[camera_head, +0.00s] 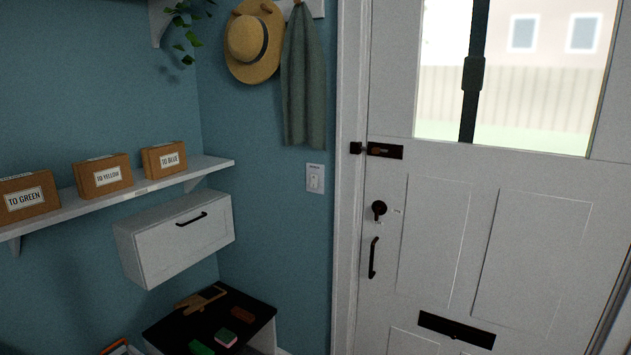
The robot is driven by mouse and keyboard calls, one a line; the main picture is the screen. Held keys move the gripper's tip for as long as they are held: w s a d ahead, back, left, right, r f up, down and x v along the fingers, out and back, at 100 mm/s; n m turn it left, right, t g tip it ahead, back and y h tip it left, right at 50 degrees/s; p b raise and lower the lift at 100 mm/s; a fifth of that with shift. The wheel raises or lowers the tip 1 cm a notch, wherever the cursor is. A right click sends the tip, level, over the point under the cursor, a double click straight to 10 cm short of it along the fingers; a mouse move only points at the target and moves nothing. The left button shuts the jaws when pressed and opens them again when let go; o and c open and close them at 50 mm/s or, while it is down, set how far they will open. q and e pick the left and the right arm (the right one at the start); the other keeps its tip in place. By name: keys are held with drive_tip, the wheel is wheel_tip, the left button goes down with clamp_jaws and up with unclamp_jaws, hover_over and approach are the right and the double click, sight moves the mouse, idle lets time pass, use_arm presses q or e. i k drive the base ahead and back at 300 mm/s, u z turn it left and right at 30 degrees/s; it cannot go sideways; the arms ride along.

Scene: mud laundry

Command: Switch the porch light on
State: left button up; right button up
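A white wall switch (315,179) with a small label above its rocker is on the blue wall, just left of the door frame and below the hanging green cloth. The label is too small to read with certainty, and I cannot tell the rocker's position. No porch lamp shows in view. Neither of my grippers is in view.
A white door (430,230) with a window, latch, knob and handle stands at right, shut. A shelf (150,184) holds labelled boxes; a white cabinet (175,240) hangs below it. A dark-topped bench (215,320) with small items sits beneath. A straw hat (254,42) hangs above.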

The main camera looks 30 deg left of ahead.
sight(314, 177)
drive_tip(key=u, duration=0.6)
drive_tip(key=k, duration=0.65)
drive_tip(key=u, duration=1)
drive_tip(key=i, duration=1.8)
drive_tip(key=z, duration=1.2)
drive_tip(key=i, duration=0.55)
drive_tip(key=z, duration=0.5)
